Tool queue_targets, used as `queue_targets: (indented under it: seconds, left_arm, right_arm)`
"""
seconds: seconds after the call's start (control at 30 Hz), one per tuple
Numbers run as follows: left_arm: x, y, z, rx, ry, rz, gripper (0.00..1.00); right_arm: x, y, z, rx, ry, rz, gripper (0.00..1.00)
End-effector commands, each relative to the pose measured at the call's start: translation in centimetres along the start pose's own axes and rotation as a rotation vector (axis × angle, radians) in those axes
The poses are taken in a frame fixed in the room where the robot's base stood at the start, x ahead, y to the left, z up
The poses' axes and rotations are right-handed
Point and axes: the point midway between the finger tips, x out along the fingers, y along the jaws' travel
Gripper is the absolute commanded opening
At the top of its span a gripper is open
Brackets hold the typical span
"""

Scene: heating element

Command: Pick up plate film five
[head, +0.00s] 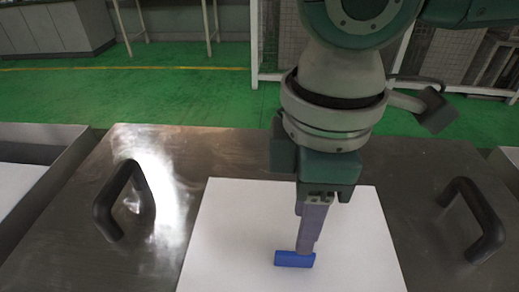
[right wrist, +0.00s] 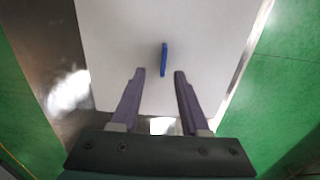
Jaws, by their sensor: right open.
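A white flat sheet (head: 235,225), apparently the plate film, lies on the metal tabletop. A small blue bar (head: 294,259) is on the sheet near its middle. My right gripper (head: 308,248) points down just above or at the blue bar; its fingers overlap in the head view. In the right wrist view, the two purple fingers (right wrist: 159,72) are spread apart and empty. The blue bar (right wrist: 164,58) shows in line with the gap between the fingertips, and the white sheet (right wrist: 205,40) fills the background. I cannot tell whether the fingers touch anything. My left gripper is out of view.
The metal tabletop (head: 400,210) has a black handle (head: 106,207) at the left and another black handle (head: 488,222) at the right. A tray-like metal edge (head: 62,175) stands at the far left. Green floor (head: 170,95) lies beyond, with frames and cabinets behind.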

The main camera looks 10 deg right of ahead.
Motion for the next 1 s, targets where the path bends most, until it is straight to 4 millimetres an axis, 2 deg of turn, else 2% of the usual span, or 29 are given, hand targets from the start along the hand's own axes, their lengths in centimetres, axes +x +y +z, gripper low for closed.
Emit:
queue_targets:
  seconds: [0.1,0.27,0.5,0.6,0.83,1.0]
  left_arm:
    - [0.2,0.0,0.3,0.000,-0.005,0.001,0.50]
    - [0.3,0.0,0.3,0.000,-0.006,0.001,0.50]
    - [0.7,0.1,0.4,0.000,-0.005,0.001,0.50]
    - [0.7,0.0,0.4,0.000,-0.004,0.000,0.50]
    - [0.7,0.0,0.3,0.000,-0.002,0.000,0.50]
    - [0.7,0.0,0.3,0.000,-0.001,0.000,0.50]
  right_arm:
    - [1.6,-0.1,-0.1,0.000,0.000,-0.001,0.45]
    - [3.0,-0.2,-0.1,-0.002,0.000,-0.001,0.45]
    - [6.7,-0.4,-0.3,-0.001,0.000,-0.001,0.45]
    - [7.4,-0.4,-0.3,-0.001,0.001,0.001,0.45]
    - [7.5,-0.4,-0.3,-0.002,0.002,0.001,0.45]
    - [7.4,-0.4,-0.3,-0.001,0.002,0.001,0.26]
